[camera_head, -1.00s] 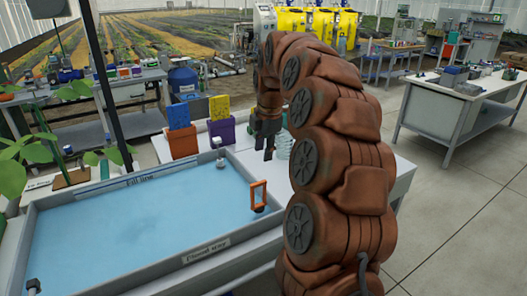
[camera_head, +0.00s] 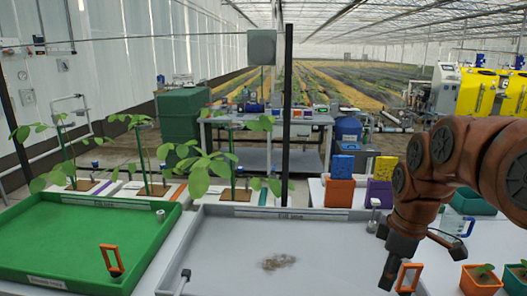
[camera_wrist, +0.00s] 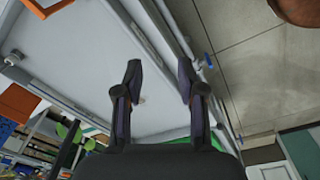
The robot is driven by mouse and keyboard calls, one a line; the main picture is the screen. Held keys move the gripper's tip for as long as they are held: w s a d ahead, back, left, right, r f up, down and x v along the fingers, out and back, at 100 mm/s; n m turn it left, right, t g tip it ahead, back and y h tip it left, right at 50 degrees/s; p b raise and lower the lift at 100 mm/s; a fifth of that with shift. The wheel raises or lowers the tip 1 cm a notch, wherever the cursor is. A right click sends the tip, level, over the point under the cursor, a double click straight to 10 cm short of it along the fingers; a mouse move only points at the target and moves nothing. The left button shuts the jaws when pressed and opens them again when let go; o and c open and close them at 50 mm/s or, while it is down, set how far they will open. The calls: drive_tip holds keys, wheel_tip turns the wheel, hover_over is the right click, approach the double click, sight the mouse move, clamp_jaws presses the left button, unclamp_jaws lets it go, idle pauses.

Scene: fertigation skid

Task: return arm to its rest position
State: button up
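My brown arm comes in from the right in the head view. My gripper (camera_head: 388,262) hangs downward beside the orange handle (camera_head: 408,278) at the right end of the grey tray (camera_head: 330,262). In the wrist view my gripper (camera_wrist: 160,82) has its two dark fingers spread apart, with nothing between them but pale surface behind. I cannot tell whether the gripper touches the tray or the handle.
The grey tray holds a brown patch (camera_head: 279,262) and no visible water. Blue and yellow packs (camera_head: 343,166) stand behind the tray.

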drive_tip(key=s+a+f+m, duration=0.2)
drive_tip(key=s+m, duration=0.1)
drive_tip(key=s, duration=0.4)
drive_tip(key=s+a+f+m+g+p, duration=0.1)
drive_tip(key=s+a+f+m, duration=0.2)
drive_tip(key=s, duration=0.5)
drive_tip(key=s+a+f+m+g, duration=0.1)
drive_tip(key=s+a+f+m, duration=0.1)
drive_tip(key=s+m, duration=0.3)
drive_tip(key=s, duration=0.3)
drive_tip(key=shift+s+a+f, duration=0.15)
drive_tip(key=shift+s+a, duration=0.1)
drive_tip(key=shift+a, duration=0.1)
